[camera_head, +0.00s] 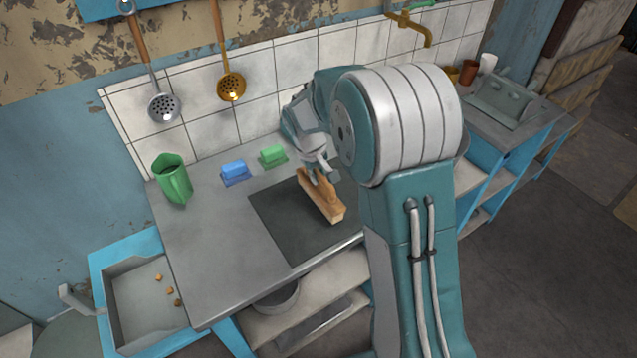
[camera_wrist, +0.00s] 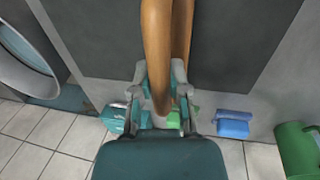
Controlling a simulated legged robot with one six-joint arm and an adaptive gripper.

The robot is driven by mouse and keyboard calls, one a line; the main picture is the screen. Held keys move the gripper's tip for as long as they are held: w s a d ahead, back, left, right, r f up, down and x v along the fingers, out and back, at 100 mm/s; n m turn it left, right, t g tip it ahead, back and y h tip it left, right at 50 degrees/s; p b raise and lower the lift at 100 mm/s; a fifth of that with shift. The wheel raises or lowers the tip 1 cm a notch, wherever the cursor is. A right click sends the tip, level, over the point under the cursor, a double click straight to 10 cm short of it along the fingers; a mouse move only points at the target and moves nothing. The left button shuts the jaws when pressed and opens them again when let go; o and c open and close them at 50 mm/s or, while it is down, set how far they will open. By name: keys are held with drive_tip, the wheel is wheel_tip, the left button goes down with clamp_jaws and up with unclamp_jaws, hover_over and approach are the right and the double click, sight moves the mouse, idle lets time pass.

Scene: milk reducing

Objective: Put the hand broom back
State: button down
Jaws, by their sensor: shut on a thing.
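The hand broom (camera_head: 325,200) has a wooden, orange-brown body and is over the dark mat (camera_head: 280,225) on the grey counter. I cannot tell whether it touches the mat. My gripper (camera_head: 316,167) is shut on its upper part, partly hidden by the wrist. In the wrist view, the brown wooden broom (camera_wrist: 157,45) runs up from between the fingers of my gripper (camera_wrist: 160,90). Its bristles cannot be made out.
A green pitcher (camera_head: 173,180), a blue block (camera_head: 234,169) and a green block (camera_head: 272,154) stand along the counter's back. Two ladles (camera_head: 164,107) (camera_head: 231,86) hang on the tiled wall. A blue-rimmed tray (camera_head: 145,300) with crumbs is at the left. The counter's left front is clear.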

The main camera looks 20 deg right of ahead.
sight(320, 185)
drive_tip(key=shift+d+f, duration=0.2)
drive_tip(key=shift+f, duration=0.6)
drive_tip(key=shift+d+f, duration=0.15)
drive_tip(key=shift+f, duration=0.6)
drive_tip(key=shift+a+f, duration=0.1)
drive_tip(key=c, duration=0.6)
unclamp_jaws()
drive_tip(key=shift+a, duration=0.1)
